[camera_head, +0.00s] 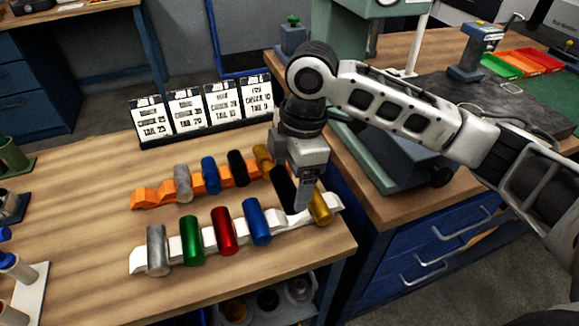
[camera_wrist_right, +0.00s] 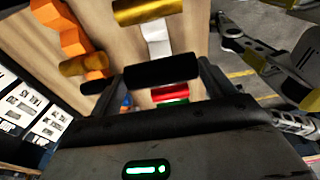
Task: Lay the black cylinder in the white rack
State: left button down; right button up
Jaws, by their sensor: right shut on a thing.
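My right gripper (camera_head: 296,192) is shut on the black cylinder (camera_head: 283,186), over the right part of the white rack (camera_head: 180,247). In the right wrist view the black cylinder (camera_wrist_right: 162,72) lies across between the two fingers. In the head view it is between the blue cylinder (camera_head: 257,221) and a gold cylinder (camera_head: 320,207) on the rack. Whether it touches the rack cannot be told. The rack also bears a silver cylinder (camera_head: 157,250), a green one (camera_head: 191,240) and a red one (camera_head: 224,231). My left gripper is not in view.
Behind stands an orange rack (camera_head: 150,197) with silver, blue, black and gold cylinders. Several white cards (camera_head: 187,111) stand behind it. A machine and blue drawers (camera_head: 430,245) are to the right.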

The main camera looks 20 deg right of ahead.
jog(key=shift+w+f, duration=0.1)
jog(key=shift+f, duration=0.65)
jog(key=shift+f+b, duration=0.65)
jog(key=shift+b, duration=0.35)
jog(key=shift+f+b, duration=0.7)
jog(key=shift+b, duration=0.25)
jog(key=shift+f, duration=0.75)
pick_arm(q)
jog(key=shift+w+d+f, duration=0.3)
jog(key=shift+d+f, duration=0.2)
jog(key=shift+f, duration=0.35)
pick_arm(e)
jog(key=shift+f, duration=0.35)
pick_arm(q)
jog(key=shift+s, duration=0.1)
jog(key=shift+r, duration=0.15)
pick_arm(e)
jog(key=shift+f, duration=0.1)
